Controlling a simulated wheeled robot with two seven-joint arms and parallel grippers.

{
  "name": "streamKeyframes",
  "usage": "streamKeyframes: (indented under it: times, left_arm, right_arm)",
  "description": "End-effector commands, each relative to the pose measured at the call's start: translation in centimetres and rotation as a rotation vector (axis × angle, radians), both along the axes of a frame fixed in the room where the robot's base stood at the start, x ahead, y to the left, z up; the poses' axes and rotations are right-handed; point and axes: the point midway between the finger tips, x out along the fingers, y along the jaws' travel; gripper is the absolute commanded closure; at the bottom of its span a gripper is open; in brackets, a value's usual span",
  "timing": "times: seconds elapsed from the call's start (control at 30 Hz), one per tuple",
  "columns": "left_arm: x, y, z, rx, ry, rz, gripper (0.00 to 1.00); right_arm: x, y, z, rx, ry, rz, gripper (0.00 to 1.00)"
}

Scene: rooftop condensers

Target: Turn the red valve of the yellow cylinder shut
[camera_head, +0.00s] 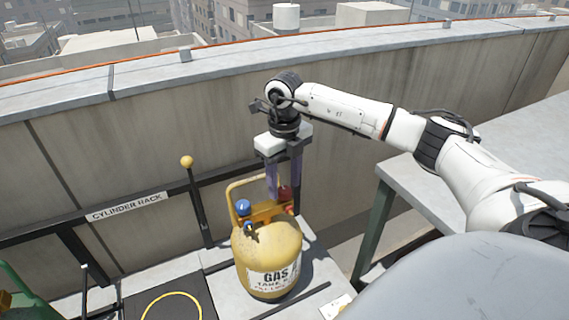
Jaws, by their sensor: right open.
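The yellow gas cylinder (267,254) stands upright on the floor pad, its label facing me. A blue valve (243,207) sits on the left of its top, inside a yellow handle frame. The red valve (286,193) sits on the right of its top, partly hidden by a finger. My right gripper (284,190) points down from above with its fingers open around or close beside the red valve; I cannot tell whether they touch it. My left gripper is not in view.
A cylinder rack (126,207) with a sign runs along the parapet wall, with a yellow-knobbed post (187,162) left of the cylinder. A grey bench (405,179) with green legs stands at the right. A yellow ring (172,294) lies on a dark mat at the front left.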

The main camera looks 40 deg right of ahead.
Motion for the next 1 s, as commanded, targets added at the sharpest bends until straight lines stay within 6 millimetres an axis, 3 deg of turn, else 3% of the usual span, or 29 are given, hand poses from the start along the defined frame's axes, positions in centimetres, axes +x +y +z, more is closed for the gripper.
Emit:
streamKeyframes:
  times: [0.2, 0.43, 0.63, 1.0]
  left_arm:
    - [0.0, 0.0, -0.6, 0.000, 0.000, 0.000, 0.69]
    - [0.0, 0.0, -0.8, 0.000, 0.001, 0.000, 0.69]
    - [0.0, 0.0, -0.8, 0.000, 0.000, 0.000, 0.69]
    - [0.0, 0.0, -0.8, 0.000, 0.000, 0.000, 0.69]
  right_arm:
    - [0.1, 0.0, 4.4, 0.001, -0.008, -0.002, 0.54]
    - [0.1, 0.0, 8.1, 0.001, -0.005, -0.002, 0.54]
    - [0.0, -0.1, 9.1, 0.000, -0.003, -0.003, 0.54]
    - [0.0, -0.1, 9.1, 0.000, -0.002, -0.002, 0.54]
